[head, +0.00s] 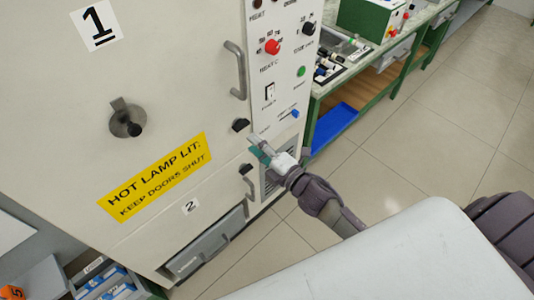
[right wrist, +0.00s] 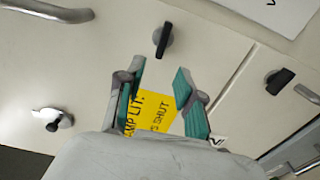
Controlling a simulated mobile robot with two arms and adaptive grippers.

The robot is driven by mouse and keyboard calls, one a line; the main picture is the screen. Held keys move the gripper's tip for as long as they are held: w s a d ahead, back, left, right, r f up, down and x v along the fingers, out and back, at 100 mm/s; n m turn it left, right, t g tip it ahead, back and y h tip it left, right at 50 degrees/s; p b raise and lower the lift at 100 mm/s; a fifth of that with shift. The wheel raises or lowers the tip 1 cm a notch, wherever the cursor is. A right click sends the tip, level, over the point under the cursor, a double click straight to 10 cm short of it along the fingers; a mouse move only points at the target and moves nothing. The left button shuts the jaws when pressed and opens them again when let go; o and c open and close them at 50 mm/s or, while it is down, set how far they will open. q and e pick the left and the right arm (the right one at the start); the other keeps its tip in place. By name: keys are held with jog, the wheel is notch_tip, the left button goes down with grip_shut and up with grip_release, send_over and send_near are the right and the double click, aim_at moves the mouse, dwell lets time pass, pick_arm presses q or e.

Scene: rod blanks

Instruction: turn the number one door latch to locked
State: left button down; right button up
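The number one door (head: 60,90) is a large pale panel with a "1" label and appears closed. Its latch (head: 240,125) is a small black knob by the door's right edge, below the grey handle. In the right wrist view the latch (right wrist: 162,38) is a black bar on a round grey base, standing nearly upright in the picture. My right gripper (head: 261,149) is just below and right of the latch. Its teal-padded fingers (right wrist: 160,80) are apart with nothing between them, and the latch shows beyond the fingertips, apart from them. My left gripper is out of view.
A second black latch (head: 245,169) sits lower, near the "2" label (head: 190,206). The grey bar handle (head: 237,70) stands out above the first latch. A control panel (head: 282,75) with knobs is to the right. A green-framed bench (head: 365,70) stands beyond; open floor lies right.

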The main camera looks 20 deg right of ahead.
jog(key=v, duration=0.5)
jog(key=shift+w, duration=0.1)
dwell(0.3)
jog(key=s+d+f+m+g+h, duration=0.2)
jog(key=s+f+m+g, duration=0.15)
jog(key=f, duration=0.75)
jog(key=s+d+f+m+g+h, duration=0.2)
jog(key=s+f+m, duration=0.2)
jog(key=f, duration=0.7)
jog(key=s+d+f+m+g+h, duration=0.15)
jog(key=s+f+m, duration=0.25)
jog(key=f, duration=0.6)
jog(key=s+f+m+g, duration=0.2)
jog(key=s+f, duration=0.3)
jog(key=s, duration=0.4)
jog(key=s+a+f+m+g, duration=0.1)
jog(key=s+f+m+g, duration=0.2)
jog(key=s, duration=0.6)
jog(key=s+f+m+g, duration=0.3)
jog(key=s+f+g, duration=0.1)
jog(key=s+f, duration=0.3)
jog(key=s, duration=0.2)
jog(key=shift+s+a+f+h, duration=0.25)
jog(key=shift+f+h, duration=0.1)
jog(key=shift+f, duration=0.05)
